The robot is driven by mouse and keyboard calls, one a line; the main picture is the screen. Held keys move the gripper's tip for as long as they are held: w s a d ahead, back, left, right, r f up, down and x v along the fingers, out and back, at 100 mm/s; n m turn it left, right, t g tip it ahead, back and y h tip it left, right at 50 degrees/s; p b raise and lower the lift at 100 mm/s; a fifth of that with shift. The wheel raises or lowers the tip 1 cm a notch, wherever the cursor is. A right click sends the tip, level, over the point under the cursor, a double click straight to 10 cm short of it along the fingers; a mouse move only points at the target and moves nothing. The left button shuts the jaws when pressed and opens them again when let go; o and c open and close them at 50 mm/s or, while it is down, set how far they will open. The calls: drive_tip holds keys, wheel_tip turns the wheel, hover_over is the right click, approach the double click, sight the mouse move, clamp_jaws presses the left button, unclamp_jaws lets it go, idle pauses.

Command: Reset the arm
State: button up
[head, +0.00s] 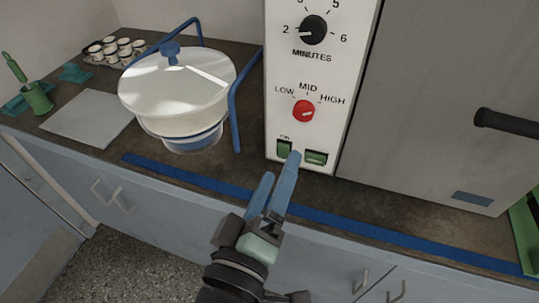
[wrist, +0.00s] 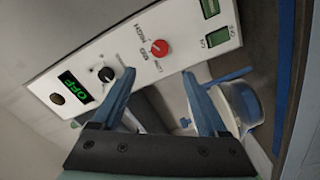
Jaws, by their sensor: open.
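My gripper (head: 281,166) is open and empty. Its two blue fingers point up toward the lower part of the white control panel (head: 278,80), near a green ON button (head: 284,149) and a second green button (head: 316,157). The wrist view shows the fingers apart (wrist: 158,75) with nothing between them. I cannot tell whether a fingertip touches the panel. The panel has a red LOW-MID-HIGH knob (head: 303,111) and a dark MINUTES knob (head: 313,29) whose mark points toward 2. In the wrist view, a green display (wrist: 77,87) reads OFF.
A lidded white container (head: 178,95) with a blue knob and blue bars stands left of the panel. A grey cabinet with a black handle (head: 505,122) is at right. A pale flat plate (head: 88,118), a cup tray (head: 118,50) and a green holder (head: 37,98) are at left.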

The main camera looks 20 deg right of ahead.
drive_tip(key=w+a+r+m+t+y, duration=0.2)
drive_tip(key=w+r+t, duration=0.1)
drive_tip(key=r, duration=0.8)
drive_tip(key=w+a+r+m+t+y, duration=0.2)
drive_tip(key=a+r+t, duration=0.15)
drive_tip(key=r, duration=0.65)
drive_tip(key=s+a+r+t+y+p, duration=0.1)
drive_tip(key=s+r+t+y+p, duration=0.2)
drive_tip(key=r+p, duration=0.5)
drive_tip(key=s+a+r+m+t+y+p, duration=0.1)
drive_tip(key=r+p, duration=0.7)
drive_tip(key=r, duration=1.6)
drive_tip(key=shift+s+a+t+y, duration=0.5)
drive_tip(key=shift+s+t+y, duration=0.45)
drive_tip(key=shift+s+y, duration=0.1)
